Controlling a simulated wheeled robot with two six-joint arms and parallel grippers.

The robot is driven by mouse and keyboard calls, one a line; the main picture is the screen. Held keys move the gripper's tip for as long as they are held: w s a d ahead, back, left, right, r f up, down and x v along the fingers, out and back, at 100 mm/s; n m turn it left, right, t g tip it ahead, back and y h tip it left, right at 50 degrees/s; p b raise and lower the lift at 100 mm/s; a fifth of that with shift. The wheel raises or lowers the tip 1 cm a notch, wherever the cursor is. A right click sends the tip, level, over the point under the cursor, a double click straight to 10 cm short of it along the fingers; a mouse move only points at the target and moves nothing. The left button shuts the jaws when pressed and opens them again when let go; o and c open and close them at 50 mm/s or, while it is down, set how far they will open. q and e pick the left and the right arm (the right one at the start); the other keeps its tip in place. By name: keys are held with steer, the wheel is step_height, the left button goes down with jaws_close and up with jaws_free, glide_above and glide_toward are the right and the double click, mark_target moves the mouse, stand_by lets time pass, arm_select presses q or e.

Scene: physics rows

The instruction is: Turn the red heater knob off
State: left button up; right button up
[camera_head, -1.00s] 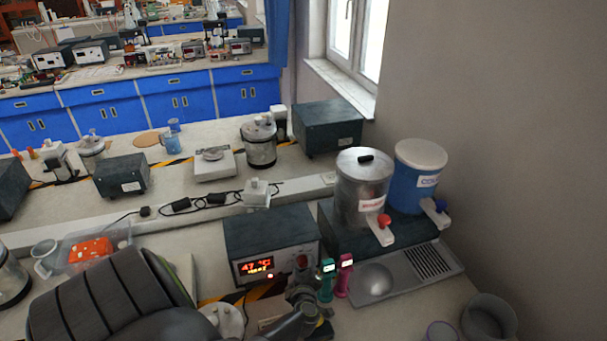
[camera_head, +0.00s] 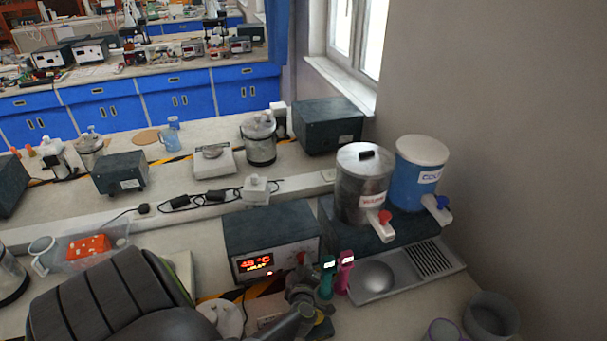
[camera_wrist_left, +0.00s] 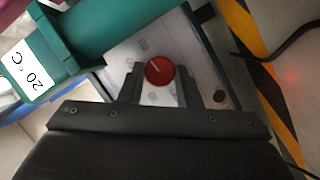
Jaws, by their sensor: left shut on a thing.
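The red heater knob (camera_wrist_left: 159,70) sits on the pale front panel in the left wrist view, with a white pointer line on it. My left gripper (camera_wrist_left: 160,84) has one finger on each side of the knob and is shut on it. In the head view the dark heater box (camera_head: 262,227) has a lit display (camera_head: 255,264) that seems to read 48 °C. My left gripper (camera_head: 304,284) is at the right part of its front, mostly covering the knob. My right gripper is not in view.
A teal thermometer (camera_head: 327,279) and a pink one (camera_head: 344,272) stand close to the right of my gripper. A metal dispenser (camera_head: 361,190) and a blue dispenser (camera_head: 421,178) are to the right, above a drip tray (camera_head: 408,273). A clear tub (camera_head: 72,264) is at the left.

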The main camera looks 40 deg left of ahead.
arm_select(q)
steer(key=n+b, duration=0.1)
steer(key=b, duration=0.1)
steer(key=f+n+t+b, duration=0.1)
steer(key=b, duration=0.1)
steer(key=shift+s+n+t, duration=0.1)
steer(key=shift+n+t, duration=0.2)
steer(key=shift+n, duration=0.1)
steer(key=shift+r+n+t+y+b, duration=0.2)
steer(key=shift+n+t+y+b, duration=0.1)
steer(key=shift+n+b, duration=0.65)
steer(key=o, duration=1)
steer(key=shift+r, duration=0.1)
steer(key=shift+r, duration=0.1)
